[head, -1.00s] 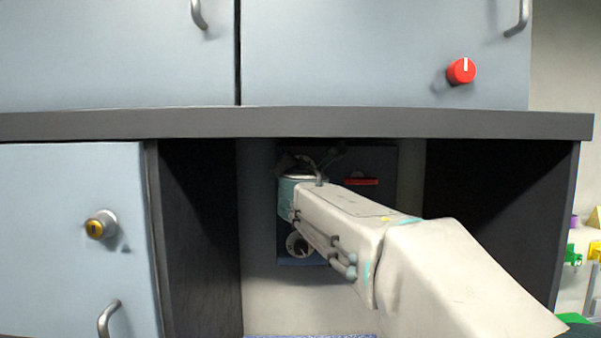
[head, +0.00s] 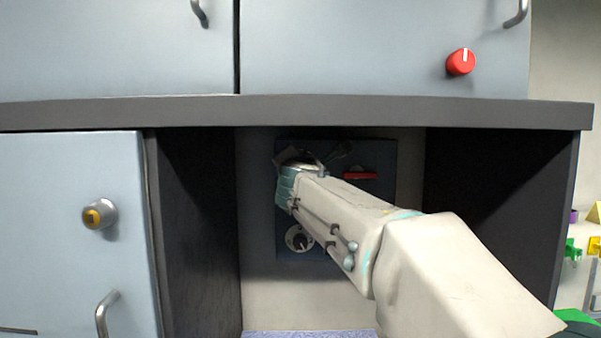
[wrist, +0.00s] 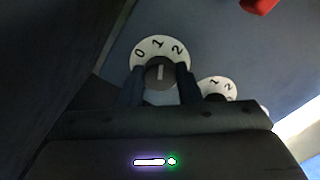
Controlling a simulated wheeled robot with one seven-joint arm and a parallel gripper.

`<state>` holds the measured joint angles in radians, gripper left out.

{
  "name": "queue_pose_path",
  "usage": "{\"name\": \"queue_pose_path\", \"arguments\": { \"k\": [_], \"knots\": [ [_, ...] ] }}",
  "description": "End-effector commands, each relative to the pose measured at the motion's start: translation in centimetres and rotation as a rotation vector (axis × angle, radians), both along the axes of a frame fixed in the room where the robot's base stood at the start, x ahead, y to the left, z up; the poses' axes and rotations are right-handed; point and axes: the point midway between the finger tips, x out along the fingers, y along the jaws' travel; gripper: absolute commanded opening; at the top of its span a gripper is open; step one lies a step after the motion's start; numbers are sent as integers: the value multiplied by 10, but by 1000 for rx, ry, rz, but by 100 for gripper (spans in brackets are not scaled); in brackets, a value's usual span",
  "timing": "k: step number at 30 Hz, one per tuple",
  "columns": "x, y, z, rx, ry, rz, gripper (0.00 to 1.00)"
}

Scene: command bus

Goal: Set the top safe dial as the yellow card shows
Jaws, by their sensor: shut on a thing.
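The dark blue safe front (head: 385,215) is at the back of the recess under the counter. In the wrist view, my gripper (wrist: 160,86) is shut on the grey knob (wrist: 160,72) of the top dial, one finger on each side. Its white plate (wrist: 143,47) shows 0, 1 and 2. The knob's pale line points up, close to the 1. A second dial (wrist: 222,83) sits beyond to the right. A lower dial (head: 299,238) shows below my wrist in the head view, where the top dial is hidden. I cannot make out the yellow card.
A red handle (head: 359,175) is on the safe, right of my wrist. Dark side walls (head: 500,190) flank the recess and the counter edge (head: 380,112) runs above. A lock knob (head: 100,214) is on the left door, a red knob (head: 460,62) on the upper cupboard.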

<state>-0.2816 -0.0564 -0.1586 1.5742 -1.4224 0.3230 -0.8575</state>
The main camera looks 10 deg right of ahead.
Motion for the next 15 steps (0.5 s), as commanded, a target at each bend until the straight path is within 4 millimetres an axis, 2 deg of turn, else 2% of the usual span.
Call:
{"name": "queue_pose_path", "arguments": {
  "k": [15],
  "knots": [
    [0, 0, -4, 470, -95, 0, 8]
  ]
}}
